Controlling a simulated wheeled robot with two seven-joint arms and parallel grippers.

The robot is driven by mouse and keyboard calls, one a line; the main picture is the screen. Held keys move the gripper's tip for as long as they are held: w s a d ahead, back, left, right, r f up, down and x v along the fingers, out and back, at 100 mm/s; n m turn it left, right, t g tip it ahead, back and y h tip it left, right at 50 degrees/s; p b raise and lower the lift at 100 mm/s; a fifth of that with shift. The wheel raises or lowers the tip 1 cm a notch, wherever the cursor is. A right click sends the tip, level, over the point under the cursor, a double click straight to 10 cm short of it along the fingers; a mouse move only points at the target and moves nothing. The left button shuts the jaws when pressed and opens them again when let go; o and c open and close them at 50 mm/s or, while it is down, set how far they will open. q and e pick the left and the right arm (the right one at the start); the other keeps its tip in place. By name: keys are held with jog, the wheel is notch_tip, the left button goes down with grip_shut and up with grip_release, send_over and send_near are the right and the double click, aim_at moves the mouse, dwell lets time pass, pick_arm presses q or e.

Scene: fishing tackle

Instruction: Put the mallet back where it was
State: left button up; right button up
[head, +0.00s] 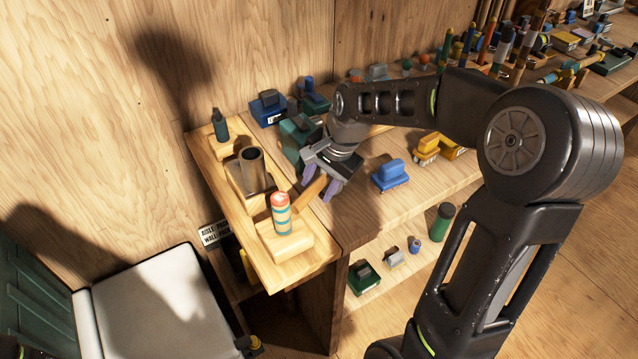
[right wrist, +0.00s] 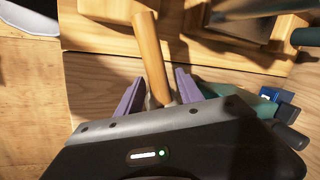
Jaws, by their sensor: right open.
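A wooden handle, which looks like the mallet's (head: 311,190), lies tilted at the seam between the raised wooden ledge (head: 213,165) and the bench (head: 350,225). In the right wrist view the mallet handle (right wrist: 150,50) runs between my finger pads. Its head is hidden or cannot be made out. My right gripper (head: 320,184) is open, with its purple fingers on either side of the handle; it also shows in the right wrist view (right wrist: 158,72). I cannot tell whether a finger touches the handle. My left gripper is not in view.
A green box (head: 295,135) and a blue box (head: 391,175) stand close to my gripper. A white-topped case (head: 160,310) is at lower left.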

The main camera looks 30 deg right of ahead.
jog(key=shift+r, duration=0.1)
jog(key=v, duration=1.2)
dwell(0.4)
